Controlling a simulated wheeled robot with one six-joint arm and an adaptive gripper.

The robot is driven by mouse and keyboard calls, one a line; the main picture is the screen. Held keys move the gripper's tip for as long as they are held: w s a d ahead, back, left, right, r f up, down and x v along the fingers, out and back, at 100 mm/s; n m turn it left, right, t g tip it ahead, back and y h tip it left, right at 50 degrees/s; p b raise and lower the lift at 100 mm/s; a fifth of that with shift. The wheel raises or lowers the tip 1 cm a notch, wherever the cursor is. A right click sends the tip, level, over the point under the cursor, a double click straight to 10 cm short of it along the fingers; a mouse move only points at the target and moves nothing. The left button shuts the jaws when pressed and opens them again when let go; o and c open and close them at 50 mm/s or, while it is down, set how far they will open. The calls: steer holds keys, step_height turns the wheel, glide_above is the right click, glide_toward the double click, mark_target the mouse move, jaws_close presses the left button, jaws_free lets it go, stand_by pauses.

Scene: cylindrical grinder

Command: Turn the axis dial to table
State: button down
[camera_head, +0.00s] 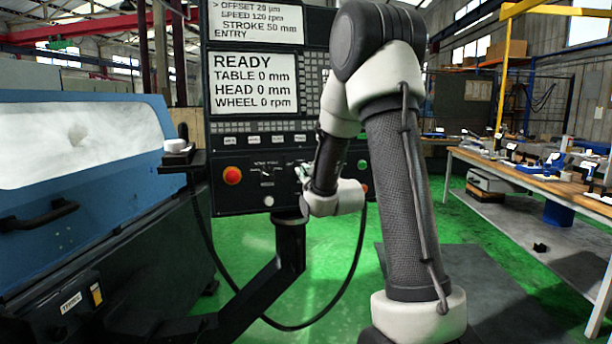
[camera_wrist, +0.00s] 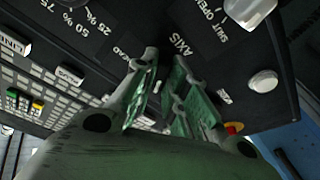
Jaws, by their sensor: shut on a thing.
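The black control panel (camera_head: 240,190) faces me below a screen in the head view. The wrist view looks at it close up. The white word AXIS (camera_wrist: 181,44) and a partly covered label ending in EAD (camera_wrist: 122,54) mark the axis dial's place. My gripper (camera_wrist: 166,75) has its two green-padded fingers against the panel there, closed on the axis dial. The dial is dark and mostly hidden between the fingers, so I cannot tell where it points. In the head view my gripper (camera_head: 303,172) is partly hidden by my arm.
A red button (camera_head: 232,175) is left of my gripper. In the wrist view a white knob (camera_wrist: 263,81) is to the right and a silver knob (camera_wrist: 249,10) above. The screen (camera_head: 253,82) reads READY, TABLE 0 mm. A blue machine cover (camera_head: 150,118) stands left.

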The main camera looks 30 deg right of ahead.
steer(key=m+h, duration=0.1)
steer(key=m, duration=0.2)
steer(key=m+h, duration=0.1)
steer(key=m, duration=0.2)
steer(key=shift+a+m, duration=0.1)
steer(key=shift+m, duration=0.3)
steer(key=c, duration=1.4)
jaws_free()
steer(key=shift+c, duration=0.2)
steer(key=v, duration=0.7)
steer(key=shift+s, duration=0.25)
steer(key=shift+f, duration=0.1)
